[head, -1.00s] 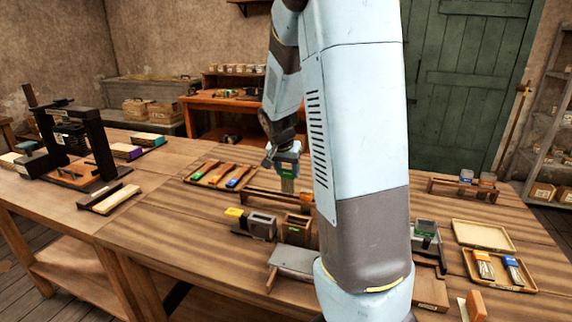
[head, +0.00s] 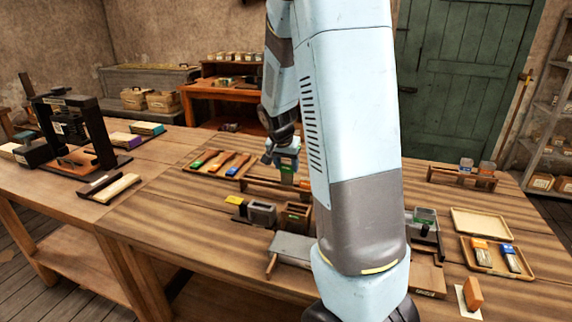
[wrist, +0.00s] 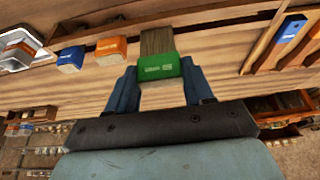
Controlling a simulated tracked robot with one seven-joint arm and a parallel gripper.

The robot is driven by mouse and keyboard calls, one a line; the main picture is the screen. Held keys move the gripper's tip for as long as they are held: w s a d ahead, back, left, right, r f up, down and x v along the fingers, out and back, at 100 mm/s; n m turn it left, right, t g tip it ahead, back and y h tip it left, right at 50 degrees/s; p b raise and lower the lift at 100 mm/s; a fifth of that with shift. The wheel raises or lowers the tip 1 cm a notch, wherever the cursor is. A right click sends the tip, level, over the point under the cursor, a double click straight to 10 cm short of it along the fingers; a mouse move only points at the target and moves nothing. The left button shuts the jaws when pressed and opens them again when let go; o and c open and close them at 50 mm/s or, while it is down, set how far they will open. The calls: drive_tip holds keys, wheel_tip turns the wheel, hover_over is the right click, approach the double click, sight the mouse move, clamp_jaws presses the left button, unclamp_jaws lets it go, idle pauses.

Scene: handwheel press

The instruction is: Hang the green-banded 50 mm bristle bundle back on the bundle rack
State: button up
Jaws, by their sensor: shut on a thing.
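My gripper (head: 284,153) is shut on the green-banded bundle (head: 287,165), bristles down, in the head view. In the wrist view my gripper (wrist: 155,85) has its two blue fingers on either side of the green band (wrist: 158,67); the tan bristles point away from me. The bundle is beside a long low wooden rack (head: 262,188), which continues behind my arm. In the wrist view an orange-banded block (wrist: 111,48) and a blue-banded block (wrist: 70,58) stand by the rack bar (wrist: 200,15). I cannot tell whether the held bundle touches the rack.
A tray (head: 192,164) of coloured-handled tools lies left of the rack. Grey and brown boxes (head: 262,213) stand in front. A tan tray (head: 505,268) with orange and blue-banded brushes is at right, and a small rack (head: 460,178) behind. A press (head: 70,130) stands far left.

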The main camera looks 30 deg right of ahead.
sight(286, 173)
drive_tip(key=shift+f, duration=0.25)
idle(0.4)
drive_tip(key=shift+f, duration=0.35)
drive_tip(key=shift+f, duration=0.7)
drive_tip(key=shift+f, duration=0.35)
drive_tip(key=shift+f, duration=0.55)
drive_tip(key=o, duration=1.2)
